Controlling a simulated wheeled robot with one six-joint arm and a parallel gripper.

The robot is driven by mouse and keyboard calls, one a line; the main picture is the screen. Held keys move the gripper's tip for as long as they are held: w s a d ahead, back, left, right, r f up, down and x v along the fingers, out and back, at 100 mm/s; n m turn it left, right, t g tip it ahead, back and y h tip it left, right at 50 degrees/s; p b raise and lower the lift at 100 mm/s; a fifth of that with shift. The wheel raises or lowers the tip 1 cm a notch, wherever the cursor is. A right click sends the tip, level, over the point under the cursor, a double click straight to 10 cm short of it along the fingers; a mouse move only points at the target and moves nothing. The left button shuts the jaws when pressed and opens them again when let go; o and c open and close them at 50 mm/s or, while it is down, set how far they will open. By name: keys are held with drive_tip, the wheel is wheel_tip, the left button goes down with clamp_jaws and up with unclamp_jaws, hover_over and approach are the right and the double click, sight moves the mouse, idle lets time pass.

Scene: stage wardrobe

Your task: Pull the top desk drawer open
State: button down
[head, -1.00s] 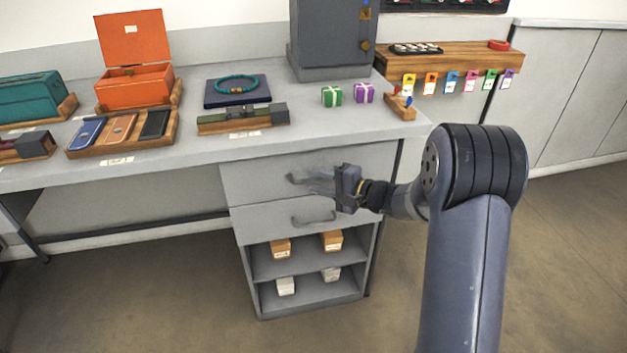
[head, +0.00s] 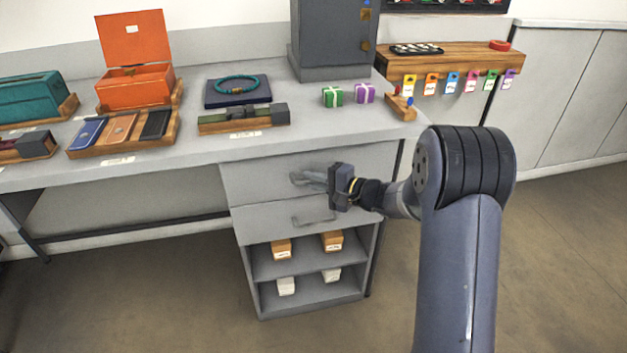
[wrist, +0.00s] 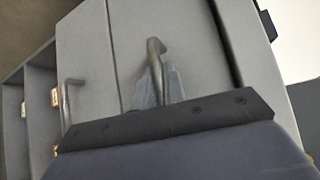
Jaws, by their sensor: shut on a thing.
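The top desk drawer (head: 255,179) is a grey front under the desktop and looks closed in the head view. Its bar handle (head: 297,178) is partly hidden by my gripper (head: 312,181). In the wrist view the handle (wrist: 154,55) runs between the fingers of my gripper (wrist: 160,85), which are shut on it. The top drawer front (wrist: 175,30) also fills the middle of the wrist view. The lower drawer (head: 265,222) has its own handle (head: 314,222), just below my gripper and apart from it.
Open shelves (head: 262,268) below the drawers hold several small boxes. The desktop (head: 190,152) above carries an orange box (head: 136,87), phones on a stand, and a green gift box (head: 332,96). The floor (head: 190,300) in front is clear.

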drive_tip(key=shift+s, duration=0.1)
idle(0.3)
drive_tip(key=s+d+b, duration=0.4)
drive_tip(key=s, duration=1)
drive_tip(key=s+d+b, duration=0.4)
drive_tip(key=s+b, duration=0.1)
drive_tip(key=s, duration=1)
drive_tip(key=shift+d+b, duration=0.2)
drive_tip(key=shift+b, duration=0.1)
drive_tip(key=c, duration=1.5)
unclamp_jaws()
drive_tip(key=shift+d, duration=0.1)
drive_tip(key=p+v, duration=0.1)
drive_tip(key=v, duration=0.9)
drive_tip(key=shift+s+d+p, duration=0.25)
drive_tip(key=shift+p, duration=0.05)
drive_tip(key=shift+a, duration=0.1)
